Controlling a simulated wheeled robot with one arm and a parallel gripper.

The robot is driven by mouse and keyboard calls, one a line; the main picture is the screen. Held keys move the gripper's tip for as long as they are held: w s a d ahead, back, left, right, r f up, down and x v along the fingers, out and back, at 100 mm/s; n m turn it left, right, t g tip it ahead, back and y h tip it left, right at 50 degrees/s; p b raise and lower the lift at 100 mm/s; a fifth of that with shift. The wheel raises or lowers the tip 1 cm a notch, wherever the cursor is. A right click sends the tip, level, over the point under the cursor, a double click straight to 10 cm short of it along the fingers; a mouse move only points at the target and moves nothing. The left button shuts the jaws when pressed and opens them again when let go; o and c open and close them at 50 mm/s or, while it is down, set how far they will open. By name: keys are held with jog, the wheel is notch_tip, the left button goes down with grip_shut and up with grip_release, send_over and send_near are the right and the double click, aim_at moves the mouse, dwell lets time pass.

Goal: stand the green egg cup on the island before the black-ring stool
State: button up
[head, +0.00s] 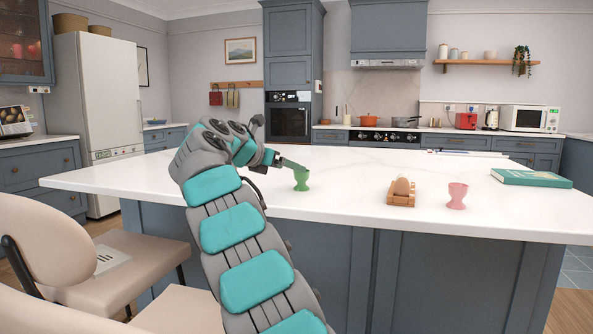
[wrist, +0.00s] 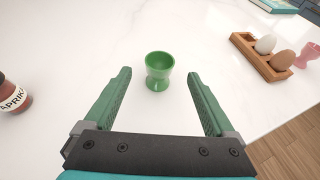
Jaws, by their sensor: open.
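The green egg cup (head: 301,181) stands upright and empty on the white-topped island (head: 345,205), near its front edge. In the wrist view the cup (wrist: 158,71) appears between the tips of my open gripper (wrist: 159,80), with clear space to each finger. In the head view my gripper (head: 289,164) is at the cup's left, its fingers angled down towards it; the wrist hides part of it. Beige stools (head: 125,262) stand at the lower left, before the island; I cannot tell which has a black ring.
A wooden egg holder (head: 401,199) with eggs and a pink egg cup (head: 457,196) stand to the right on the island, with a teal book (head: 531,178) beyond. A paprika jar (wrist: 14,94) is at the wrist view's left. The countertop around the green cup is clear.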

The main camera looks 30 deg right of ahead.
jog(key=shift+v, duration=2.35)
jog(key=shift+f, duration=0.1)
